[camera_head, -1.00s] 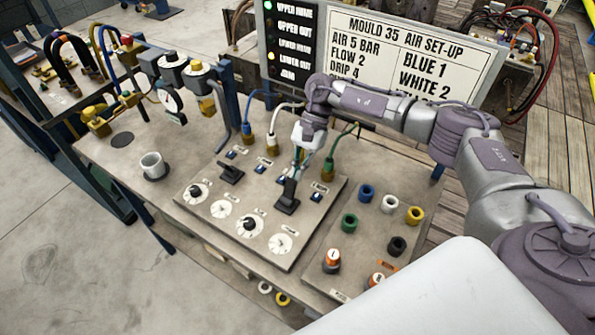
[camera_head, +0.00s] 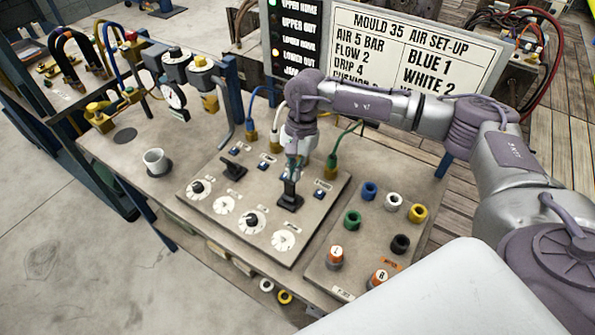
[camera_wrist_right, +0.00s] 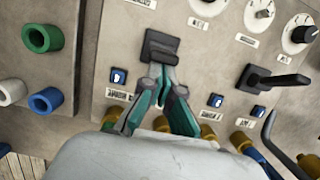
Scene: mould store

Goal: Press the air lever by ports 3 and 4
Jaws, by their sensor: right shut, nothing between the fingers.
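Two black air levers stand on the grey panel (camera_head: 262,238). The right-hand lever (camera_head: 289,202) is directly under my right gripper (camera_head: 292,172); the left-hand lever (camera_head: 233,170) stands apart from it. In the wrist view the same right-hand lever's dark base (camera_wrist_right: 160,46) shows just beyond the fingertips of my right gripper (camera_wrist_right: 161,72). The green-grey fingers are closed together, with nothing between them, and overlap the lever's handle; I cannot tell whether they touch it. The port numbers are too small to read. My left gripper is out of view.
Blue, white and green hoses plug in behind the levers. Dials (camera_head: 251,221) line the panel's front. The set-up board (camera_head: 410,50) stands behind.

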